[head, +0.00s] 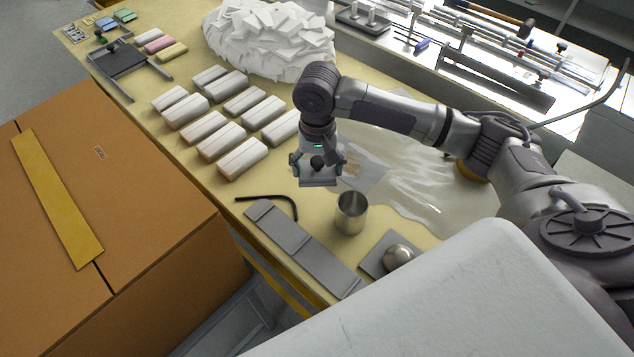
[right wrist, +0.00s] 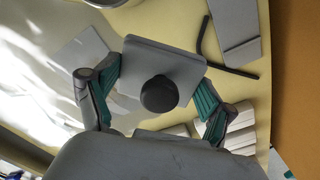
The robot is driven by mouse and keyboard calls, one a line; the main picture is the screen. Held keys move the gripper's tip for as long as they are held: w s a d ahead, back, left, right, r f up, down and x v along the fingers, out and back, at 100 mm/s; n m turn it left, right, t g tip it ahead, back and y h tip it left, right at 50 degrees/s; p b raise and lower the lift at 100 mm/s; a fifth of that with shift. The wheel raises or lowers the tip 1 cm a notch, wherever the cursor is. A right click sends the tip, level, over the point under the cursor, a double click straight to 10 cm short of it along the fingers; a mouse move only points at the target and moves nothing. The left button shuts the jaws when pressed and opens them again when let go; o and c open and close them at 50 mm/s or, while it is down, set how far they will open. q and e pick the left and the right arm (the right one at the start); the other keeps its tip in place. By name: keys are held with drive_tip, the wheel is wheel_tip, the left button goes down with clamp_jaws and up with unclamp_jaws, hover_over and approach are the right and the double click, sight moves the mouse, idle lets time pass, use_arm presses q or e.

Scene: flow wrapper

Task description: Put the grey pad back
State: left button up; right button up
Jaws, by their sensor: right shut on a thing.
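The grey pad (head: 319,181) is a flat square plate. In the right wrist view the pad (right wrist: 175,62) has a round black knob (right wrist: 158,94) on it. My right gripper (head: 317,164) is shut on it; in the right wrist view the gripper's (right wrist: 157,88) green-padded fingers stand either side of the knob. The pad hangs above the table, just behind the steel cup (head: 351,212); its height cannot be told exactly. My left gripper is not in view.
White-grey blocks (head: 233,140) stand in rows left of the gripper. A black hex key (head: 283,199), a grey segmented strip (head: 300,246) and a grey plate (head: 372,265) with a metal dome (head: 397,257) lie in front. A clear film (head: 420,180) covers the table at right. A large carton (head: 150,210) stands at left.

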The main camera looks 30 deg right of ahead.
sight(318, 198)
drive_tip(key=f, duration=0.1)
drive_tip(key=s+f, duration=0.1)
drive_tip(key=shift+a+f, duration=0.25)
drive_tip(key=shift+f, duration=0.1)
drive_tip(key=f, duration=0.4)
drive_tip(key=shift+w+d+f, duration=0.1)
drive_tip(key=shift+w+f, duration=0.1)
drive_tip(key=shift+f, duration=0.1)
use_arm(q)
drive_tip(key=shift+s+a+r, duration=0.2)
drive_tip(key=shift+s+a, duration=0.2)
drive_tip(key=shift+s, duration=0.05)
use_arm(e)
drive_tip(key=o, duration=0.8)
drive_tip(key=shift+f, duration=0.1)
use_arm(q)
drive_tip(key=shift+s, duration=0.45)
use_arm(e)
drive_tip(key=shift+o, duration=0.8)
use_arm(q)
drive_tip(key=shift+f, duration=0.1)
